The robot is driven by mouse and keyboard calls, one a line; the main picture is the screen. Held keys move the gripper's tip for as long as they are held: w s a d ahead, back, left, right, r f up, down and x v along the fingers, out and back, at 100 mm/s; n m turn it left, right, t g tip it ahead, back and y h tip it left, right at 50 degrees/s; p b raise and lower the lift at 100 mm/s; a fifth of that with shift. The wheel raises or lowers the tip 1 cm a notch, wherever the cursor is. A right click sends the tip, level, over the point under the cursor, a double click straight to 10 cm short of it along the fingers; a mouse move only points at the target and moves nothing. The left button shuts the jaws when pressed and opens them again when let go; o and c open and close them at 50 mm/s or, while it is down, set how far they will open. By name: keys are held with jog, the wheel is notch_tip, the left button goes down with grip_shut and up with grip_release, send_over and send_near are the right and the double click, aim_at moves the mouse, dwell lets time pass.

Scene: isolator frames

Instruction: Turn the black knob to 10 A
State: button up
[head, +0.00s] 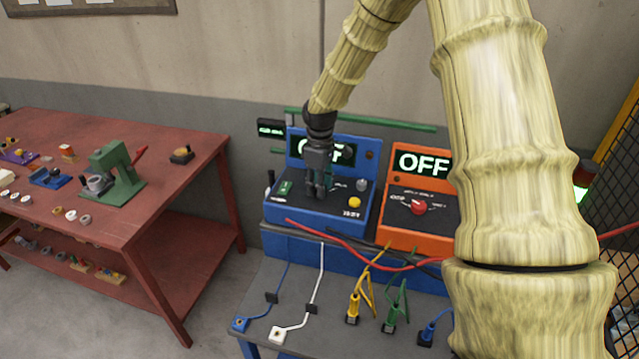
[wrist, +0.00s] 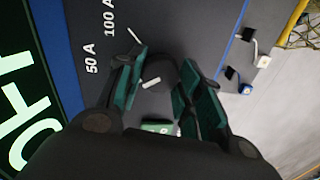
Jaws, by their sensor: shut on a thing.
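The black knob (wrist: 154,72) sits between the fingers of my gripper (wrist: 160,82) in the wrist view, on the dark panel of the blue unit (head: 318,222). A white pointer mark shows on the knob. The labels "50 A" (wrist: 91,58) and "100 A" (wrist: 109,18) are printed on the panel beside it; a 10 A label cannot be made out. My gripper is shut on the knob; in the head view my gripper (head: 318,192) reaches down onto the panel and hides the knob. The display (head: 320,150) of the blue unit reads OFF, partly covered by my gripper.
A yellow button (head: 355,202) and a green switch (head: 286,188) are on the same panel. An orange unit (head: 400,239) with a red knob (head: 418,207) stands to the right. Cables and plugs lie on the grey bench (head: 265,290) in front. A red table (head: 170,240) stands at left.

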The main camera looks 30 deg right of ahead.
jog(key=shift+n, duration=0.8)
jog(key=o, duration=1)
jog(key=shift+o, duration=0.2)
notch_tip(320, 180, up, 12)
jog(key=shift+d, duration=0.1)
